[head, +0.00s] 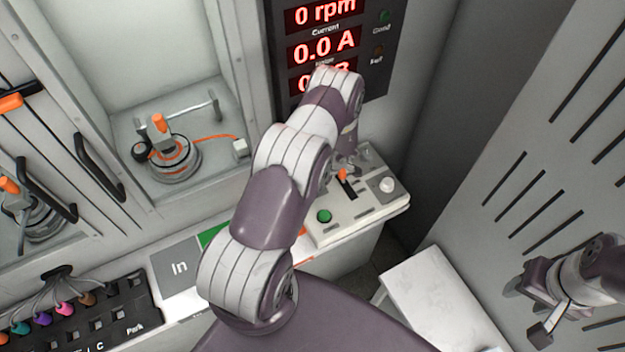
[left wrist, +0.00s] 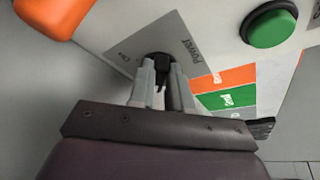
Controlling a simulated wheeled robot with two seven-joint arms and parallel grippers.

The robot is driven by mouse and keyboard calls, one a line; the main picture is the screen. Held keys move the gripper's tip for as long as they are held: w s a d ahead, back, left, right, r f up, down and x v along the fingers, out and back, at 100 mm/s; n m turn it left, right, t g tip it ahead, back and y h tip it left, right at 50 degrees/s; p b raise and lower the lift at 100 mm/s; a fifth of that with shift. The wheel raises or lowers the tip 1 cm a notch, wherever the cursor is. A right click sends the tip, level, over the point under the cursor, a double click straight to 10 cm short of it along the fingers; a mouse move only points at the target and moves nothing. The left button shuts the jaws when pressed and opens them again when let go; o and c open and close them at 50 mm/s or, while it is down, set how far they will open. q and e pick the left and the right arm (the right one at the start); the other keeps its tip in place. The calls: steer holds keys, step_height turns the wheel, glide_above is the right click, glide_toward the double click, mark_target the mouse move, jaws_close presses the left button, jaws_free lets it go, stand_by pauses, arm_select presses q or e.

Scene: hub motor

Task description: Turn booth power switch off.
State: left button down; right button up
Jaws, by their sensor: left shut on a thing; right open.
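The booth power switch (left wrist: 159,62) is a small black lever on a grey plate marked "Power" (left wrist: 190,52), with "On" printed at the left in the left wrist view. My left gripper (left wrist: 162,88) is shut on this lever, one finger on each side. The lever's lower part is partly hidden between the fingers, so its exact setting cannot be read. In the head view my left arm reaches over the control console (head: 362,218) and hides the switch. My right gripper (head: 528,309) is open and empty at the lower right, away from the console.
The console also bears a green button (head: 324,215), an orange-tipped lever (head: 342,175) and a white knob (head: 386,186). A red-digit display (head: 325,45) stands behind. A motor fixture (head: 172,158) sits in the booth at left. A white surface (head: 437,297) lies beside my right gripper.

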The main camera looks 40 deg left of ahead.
arm_select(q)
steer(key=c, duration=1.1)
jaws_free()
steer(key=shift+o, duration=0.2)
steer(key=shift+r, duration=0.1)
steer(key=shift+w+d+r, duration=0.1)
steer(key=shift+r, duration=0.2)
steer(key=b+v, duration=0.1)
steer(key=v, duration=1.1)
steer(key=shift+b, duration=0.3)
